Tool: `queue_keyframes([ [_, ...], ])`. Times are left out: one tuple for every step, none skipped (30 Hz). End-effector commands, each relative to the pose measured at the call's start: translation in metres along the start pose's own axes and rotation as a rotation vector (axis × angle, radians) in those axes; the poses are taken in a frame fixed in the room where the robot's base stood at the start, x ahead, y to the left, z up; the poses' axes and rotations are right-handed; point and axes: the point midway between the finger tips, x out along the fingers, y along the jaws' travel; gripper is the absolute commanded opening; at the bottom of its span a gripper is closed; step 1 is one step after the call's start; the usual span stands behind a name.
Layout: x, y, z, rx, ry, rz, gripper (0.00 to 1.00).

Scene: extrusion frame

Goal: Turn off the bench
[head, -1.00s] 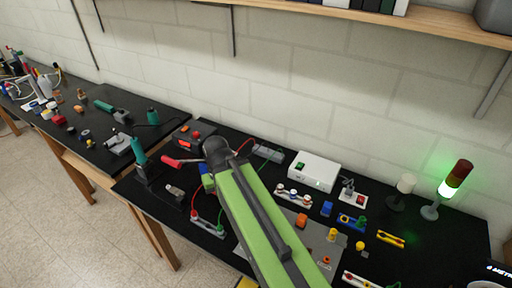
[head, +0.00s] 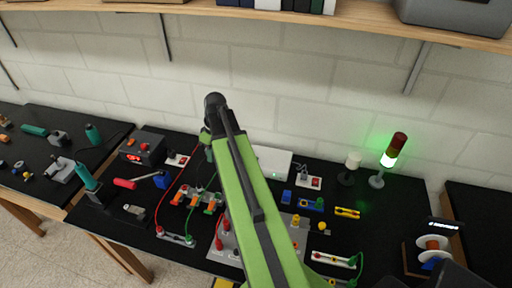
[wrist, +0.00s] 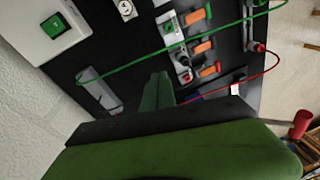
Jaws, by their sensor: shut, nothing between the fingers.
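The bench (head: 385,215) is a black-topped table against a white block wall. On it a signal tower (head: 392,155) glows green below a dark red top. A white box (head: 273,158) stands at the back, partly hidden by my arm in the head view. In the wrist view the white box (wrist: 30,17) shows a green rocker switch (wrist: 54,27). My gripper (wrist: 158,88) is shut and empty, above the bench beside several orange-handled switches (wrist: 204,46). Its fingertips are apart from the green rocker. In the head view the fingers are mostly hidden by my arm.
Red and green wires (wrist: 184,46) cross the bench near my gripper. A power supply (head: 143,149) with a lit red display stands at the back left. A shelf (head: 300,18) overhangs the back.

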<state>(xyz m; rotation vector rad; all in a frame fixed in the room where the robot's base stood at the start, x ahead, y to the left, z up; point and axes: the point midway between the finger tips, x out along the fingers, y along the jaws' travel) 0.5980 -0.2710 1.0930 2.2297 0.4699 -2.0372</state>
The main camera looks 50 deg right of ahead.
Motion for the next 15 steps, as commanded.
queue_keyframes([
  [-0.029,0.046,0.02,-0.023,0.029,-0.008,0.0],
  [-0.039,0.066,0.034,-0.05,0.046,-0.012,0.0],
  [-0.05,0.09,0.051,-0.082,0.068,-0.014,0.0],
  [-0.058,0.107,0.065,-0.104,0.083,-0.014,0.0],
  [-0.065,0.121,0.077,-0.124,0.097,-0.013,0.0],
  [-0.073,0.136,0.092,-0.149,0.114,-0.01,0.0],
  [-0.078,0.146,0.102,-0.165,0.124,-0.008,0.0],
  [-0.082,0.154,0.111,-0.179,0.133,-0.005,0.0],
  [-0.085,0.162,0.119,-0.194,0.143,-0.002,0.0],
  [-0.087,0.166,0.124,-0.203,0.148,0.0,0.0],
  [-0.088,0.168,0.128,-0.209,0.152,0.001,0.0],
  [-0.089,0.171,0.131,-0.216,0.154,0.002,0.0],
  [-0.089,0.172,0.132,-0.219,0.156,0.003,0.0],
  [-0.089,0.172,0.133,-0.22,0.156,0.003,0.0],
  [-0.089,0.171,0.133,-0.221,0.156,0.003,0.0],
])
